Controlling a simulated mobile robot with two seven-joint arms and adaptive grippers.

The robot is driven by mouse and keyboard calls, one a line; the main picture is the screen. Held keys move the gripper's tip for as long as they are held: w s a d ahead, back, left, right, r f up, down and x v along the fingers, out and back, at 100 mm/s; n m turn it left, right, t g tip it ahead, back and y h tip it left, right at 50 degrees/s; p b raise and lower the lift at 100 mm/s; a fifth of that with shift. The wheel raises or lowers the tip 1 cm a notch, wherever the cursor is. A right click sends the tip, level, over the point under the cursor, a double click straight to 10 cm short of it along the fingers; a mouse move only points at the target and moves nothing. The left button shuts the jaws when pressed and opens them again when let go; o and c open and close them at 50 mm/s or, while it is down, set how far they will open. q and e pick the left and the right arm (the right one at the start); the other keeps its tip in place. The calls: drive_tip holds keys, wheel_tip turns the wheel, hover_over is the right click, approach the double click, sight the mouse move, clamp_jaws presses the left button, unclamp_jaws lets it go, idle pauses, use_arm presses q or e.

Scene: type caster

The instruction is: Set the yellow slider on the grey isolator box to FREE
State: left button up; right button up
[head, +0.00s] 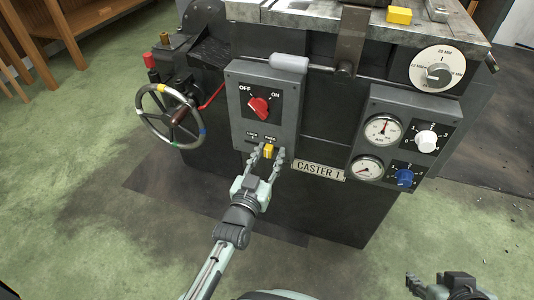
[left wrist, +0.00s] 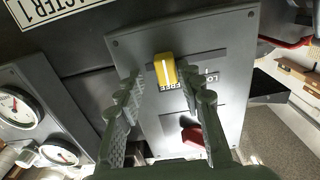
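The grey isolator box (head: 287,98) is on the front of the dark machine. It also shows upside down in the left wrist view (left wrist: 140,45). Its yellow slider (head: 268,150) sits low on the box, by the FREE label (head: 270,138) and to the right of LOCK. In the left wrist view, the slider (left wrist: 165,68) is also beside FREE. My left gripper (head: 267,156) is open, with its fingers on either side of the slider; I cannot tell whether they touch it. My right gripper (head: 437,279) is low at the right, its fingers unclear.
A red OFF/ON knob (head: 259,106) is above the slider. A handwheel (head: 169,115) is to the left. Gauges (head: 383,130) and a blue knob (head: 404,177) are to the right, past the CASTER 1 plate (head: 318,170). Floor in front is clear.

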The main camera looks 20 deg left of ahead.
use_arm(q)
drive_tip(key=shift+a, duration=0.1)
drive_tip(key=shift+s, duration=0.15)
drive_tip(key=s, duration=1.1)
drive_tip(key=shift+s+a, duration=0.2)
drive_tip(key=shift+s, duration=0.15)
